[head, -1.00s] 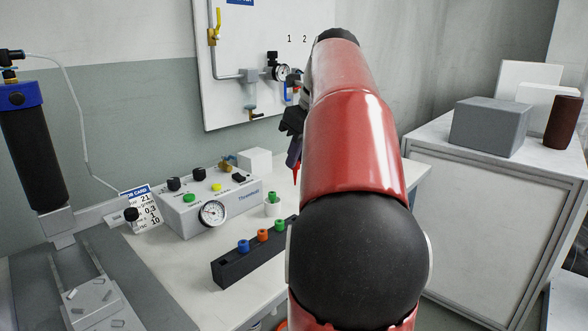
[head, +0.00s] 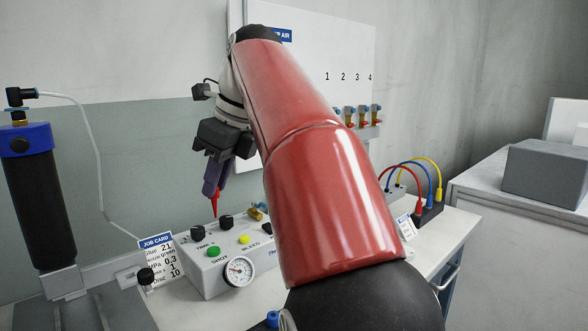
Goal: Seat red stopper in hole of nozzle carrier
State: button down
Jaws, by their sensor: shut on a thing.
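My gripper (head: 217,182) has dark purple fingers. It is shut on the red stopper (head: 214,204), a slim tapered red piece pointing down. The stopper hangs above and behind the grey control box, clear of the bench as far as I can tell. Only a blue nozzle top (head: 272,318) shows at the bottom edge, beside my arm. The carrier's hole is not visible.
The grey control box (head: 207,274) with knobs and a gauge (head: 239,271) stands below my gripper. A job card (head: 161,258) is to its left, and a blue-capped black cylinder (head: 35,190) stands at far left. Coloured cables (head: 430,185) rise at the right of the bench.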

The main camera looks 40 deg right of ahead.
jog(key=w+a+f+n+g+y, duration=0.15)
jog(key=a+n, duration=0.25)
jog(key=a, duration=1.1)
jog(key=b, duration=0.1)
send_over(131, 256)
jog(key=s, duration=0.3)
jog(key=shift+t, duration=0.25)
jog(key=shift+f, duration=2.5)
jog(key=shift+h+p, duration=0.25)
jog(key=shift+p, duration=0.25)
jog(key=shift+f, duration=0.3)
jog(key=shift+f+b, duration=1.3)
jog(key=shift+f, duration=0.55)
jog(key=c, duration=1.3)
grip_release()
jog(key=shift+r, duration=0.1)
jog(key=shift+r, duration=0.1)
